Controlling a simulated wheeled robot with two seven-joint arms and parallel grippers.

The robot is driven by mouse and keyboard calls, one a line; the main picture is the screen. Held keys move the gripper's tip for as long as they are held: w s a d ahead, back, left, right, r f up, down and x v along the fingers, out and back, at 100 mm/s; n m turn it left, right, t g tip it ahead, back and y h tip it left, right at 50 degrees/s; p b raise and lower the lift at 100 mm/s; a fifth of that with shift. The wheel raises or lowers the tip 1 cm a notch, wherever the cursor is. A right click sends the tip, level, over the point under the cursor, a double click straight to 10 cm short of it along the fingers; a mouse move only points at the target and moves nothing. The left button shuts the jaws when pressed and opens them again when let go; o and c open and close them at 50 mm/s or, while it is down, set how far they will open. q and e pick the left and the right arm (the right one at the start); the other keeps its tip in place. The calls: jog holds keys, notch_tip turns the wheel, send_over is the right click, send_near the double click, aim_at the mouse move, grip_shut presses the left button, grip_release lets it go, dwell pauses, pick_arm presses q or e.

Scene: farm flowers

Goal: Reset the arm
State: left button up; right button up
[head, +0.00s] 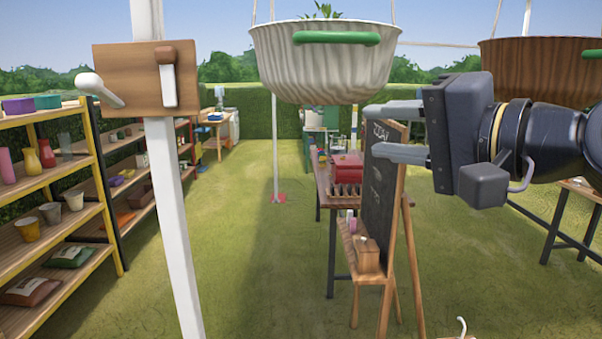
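My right arm comes in from the right edge of the head view. Its gripper (378,132) points left, with its two grey fingers apart and nothing between them. It is open and empty, in front of the chalkboard (383,190) in the picture and below the right part of the white hanging basket. My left gripper is not in view.
A white hanging basket (325,70) with a green handle hangs at top centre, a brown one (540,70) at right. A white post with a wooden lever board (130,75) stands at left, near stocked shelves (60,235). Grass (250,260) in the middle is clear.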

jog(key=s+d+f+n+g+h, duration=0.1)
jog(key=s+d+f+h, duration=0.15)
jog(key=f, duration=0.55)
jog(key=s+d+f+g+h, duration=0.1)
jog(key=d+f, duration=0.2)
jog(key=f, duration=0.6)
jog(key=s+d+f+n+g+h, duration=0.1)
jog(key=d+f+h, duration=0.1)
jog(key=f, duration=0.6)
jog(key=s+d+f+n+g, duration=0.1)
jog(key=s+f+g, duration=0.1)
jog(key=s+f, duration=0.3)
jog(key=s+d+f+n+g+h, duration=0.1)
jog(key=s+f, duration=0.5)
jog(key=f, duration=0.7)
jog(key=shift+f+n+g, duration=0.35)
jog(key=shift+n+g, duration=0.05)
jog(key=shift+g, duration=0.2)
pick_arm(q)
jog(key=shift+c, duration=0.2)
pick_arm(e)
jog(key=shift+h, duration=0.25)
